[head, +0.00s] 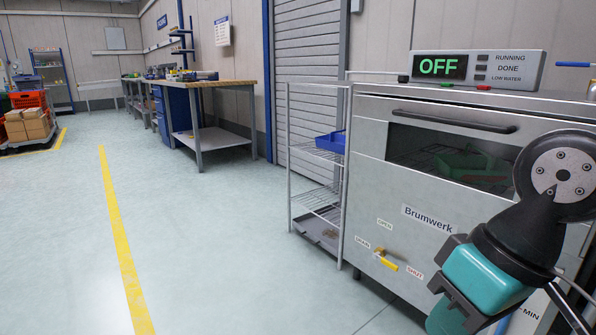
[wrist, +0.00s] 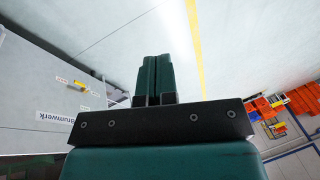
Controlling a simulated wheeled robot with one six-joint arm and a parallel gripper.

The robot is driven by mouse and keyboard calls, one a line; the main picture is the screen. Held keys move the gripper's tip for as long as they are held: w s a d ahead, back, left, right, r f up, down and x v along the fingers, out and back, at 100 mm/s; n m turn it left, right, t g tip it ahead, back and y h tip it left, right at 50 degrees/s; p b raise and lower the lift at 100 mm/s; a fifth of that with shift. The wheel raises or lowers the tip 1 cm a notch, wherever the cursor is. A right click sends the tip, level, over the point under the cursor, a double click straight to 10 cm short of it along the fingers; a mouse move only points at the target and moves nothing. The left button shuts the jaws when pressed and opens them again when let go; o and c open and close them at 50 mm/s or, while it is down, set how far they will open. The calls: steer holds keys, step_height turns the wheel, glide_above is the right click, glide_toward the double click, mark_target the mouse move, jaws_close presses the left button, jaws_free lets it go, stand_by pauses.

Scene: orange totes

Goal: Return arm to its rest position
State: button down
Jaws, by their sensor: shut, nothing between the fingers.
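My arm reaches in from the right edge in the head view, with a black and silver joint above a teal and black end part. My gripper (wrist: 155,62) shows in the wrist view as two dark green fingers side by side and touching, with nothing between them. The fingertips lie over the pale floor (head: 190,240) and touch nothing there. In the head view the arm's end hangs in front of the lower right of a steel machine labelled Brumwerk (head: 370,160). How far it is from the machine front is hard to tell.
The machine's door is closed, its display (head: 440,67) reads OFF, and a yellow valve handle (head: 386,261) sticks out low on its front. A wire rack (head: 318,200) holding a blue bin (head: 331,142) stands left of it. The floor to the left is open, with a yellow line (head: 122,240).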

steer(key=s+n, duration=0.2)
steer(key=s, duration=0.2)
step_height(320, 180, up, 37)
steer(key=p, duration=3.7)
steer(key=shift+w+a+g+p, duration=0.3)
steer(key=shift+w+a+p, duration=0.05)
steer(key=shift+r, duration=0.1)
